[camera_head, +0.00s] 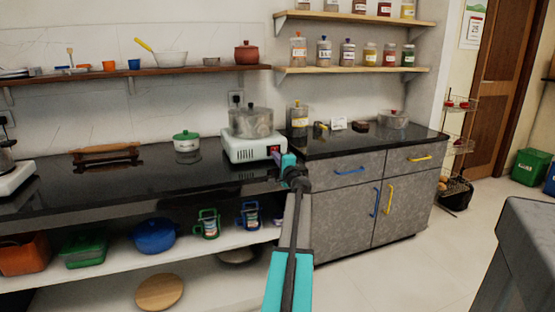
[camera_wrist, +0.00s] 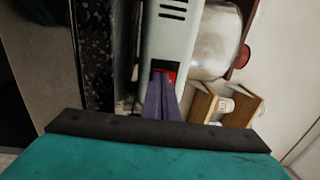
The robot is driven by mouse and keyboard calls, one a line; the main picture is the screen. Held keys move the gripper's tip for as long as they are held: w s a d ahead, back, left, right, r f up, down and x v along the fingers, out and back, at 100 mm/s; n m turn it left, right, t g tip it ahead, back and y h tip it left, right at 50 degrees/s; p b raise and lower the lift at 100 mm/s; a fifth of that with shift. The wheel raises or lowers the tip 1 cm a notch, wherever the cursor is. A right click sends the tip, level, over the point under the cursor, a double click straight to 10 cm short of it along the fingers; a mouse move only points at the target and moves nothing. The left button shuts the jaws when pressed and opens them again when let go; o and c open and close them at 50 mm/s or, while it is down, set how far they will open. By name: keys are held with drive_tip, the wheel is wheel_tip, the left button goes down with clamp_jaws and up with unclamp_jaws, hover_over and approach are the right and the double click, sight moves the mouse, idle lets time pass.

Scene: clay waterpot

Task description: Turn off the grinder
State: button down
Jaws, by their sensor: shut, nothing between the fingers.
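The grinder is a white boxy base (camera_head: 254,148) with clear round jars (camera_head: 251,122) on top, on the black counter against the wall. A red switch (camera_head: 275,149) is on its front right. In the wrist view the white body (camera_wrist: 168,42) runs down from the top, with the red switch (camera_wrist: 168,70) in a dark recess at its end. My gripper (camera_head: 284,157) is at this front face. Its purple fingers (camera_wrist: 162,80) are shut and empty, with tips at the switch, partly covering it. I cannot tell whether they press it or which way it is set.
A white pot with a green lid (camera_head: 186,141) stands left of the grinder. A jar with a yellow label (camera_head: 298,118) and a clear lidded vessel (camera_head: 393,118) stand to its right. A shelf (camera_head: 150,75) hangs above.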

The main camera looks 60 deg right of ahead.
drive_tip(key=v, duration=0.4)
drive_tip(key=shift+s+b, duration=0.3)
drive_tip(key=shift+s, duration=0.25)
drive_tip(key=v, duration=0.8)
drive_tip(key=shift+s+a+f, duration=0.15)
drive_tip(key=shift+a+f, duration=0.1)
drive_tip(key=shift+f, duration=0.05)
